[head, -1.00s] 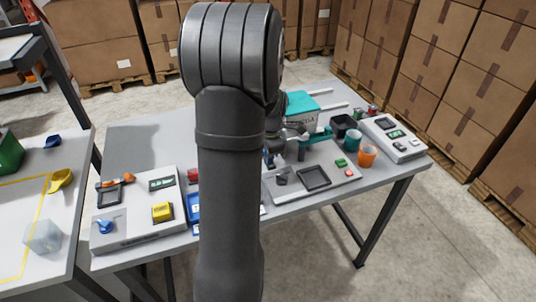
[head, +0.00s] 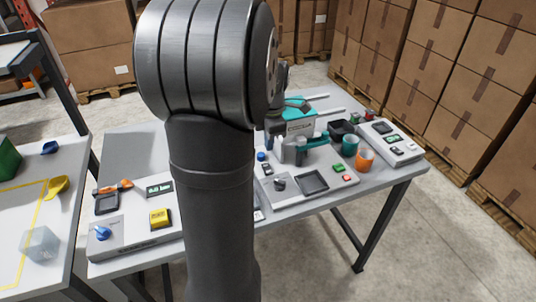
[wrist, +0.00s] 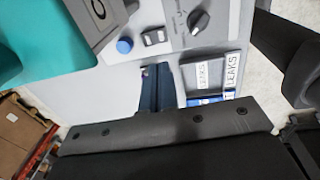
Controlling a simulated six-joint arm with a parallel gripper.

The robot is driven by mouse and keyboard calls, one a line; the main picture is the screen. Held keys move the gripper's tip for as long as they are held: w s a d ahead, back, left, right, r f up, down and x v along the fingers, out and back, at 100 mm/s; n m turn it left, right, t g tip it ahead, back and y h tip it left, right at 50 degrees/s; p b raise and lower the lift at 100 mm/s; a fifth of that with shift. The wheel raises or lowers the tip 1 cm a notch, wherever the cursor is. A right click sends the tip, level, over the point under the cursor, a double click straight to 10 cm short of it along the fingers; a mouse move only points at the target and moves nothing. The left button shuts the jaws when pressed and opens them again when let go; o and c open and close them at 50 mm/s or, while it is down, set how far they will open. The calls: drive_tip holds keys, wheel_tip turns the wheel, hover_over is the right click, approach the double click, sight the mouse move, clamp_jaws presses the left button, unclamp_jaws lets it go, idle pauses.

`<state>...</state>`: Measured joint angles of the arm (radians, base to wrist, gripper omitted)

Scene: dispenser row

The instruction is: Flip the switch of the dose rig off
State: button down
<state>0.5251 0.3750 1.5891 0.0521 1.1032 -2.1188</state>
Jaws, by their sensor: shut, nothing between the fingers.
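The middle rig's grey panel (head: 335,193) carries a rocker switch (head: 266,169) beside a blue button (head: 262,156). I take this to be the dose rig; its label is too small to read. In the wrist view the dark rocker switch (wrist: 155,37) sits right of the blue button (wrist: 124,46) and left of a black knob (wrist: 199,20). Which way it is set I cannot tell. My gripper (wrist: 158,70) is shut and empty, its fingertips short of the switch in the picture and apart from it. In the head view my arm hides the gripper.
A black tray (head: 312,182) lies right of the knob, with green (head: 338,167) and red buttons beyond. A teal dispenser body (head: 300,112) stands behind the panel. Orange (head: 365,159) and teal cups (head: 350,144) stand to the right. Another panel with a yellow button (head: 160,218) is at left.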

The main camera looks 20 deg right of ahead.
drive_tip(key=shift+s+r, duration=0.15)
drive_tip(key=shift+r, duration=0.85)
drive_tip(key=shift+s+r, duration=0.15)
drive_tip(key=shift+r, duration=0.85)
drive_tip(key=shift+w+d+r+t, duration=0.1)
drive_tip(key=shift+w+d+t, duration=0.05)
drive_tip(key=shift+w, duration=0.25)
drive_tip(key=shift+w+d+t, duration=0.1)
drive_tip(key=shift+w+t, duration=0.05)
drive_tip(key=shift+w, duration=0.2)
drive_tip(key=f, duration=0.4)
drive_tip(key=w+f, duration=0.1)
drive_tip(key=f, duration=0.4)
drive_tip(key=w+f, duration=0.1)
drive_tip(key=f, duration=0.4)
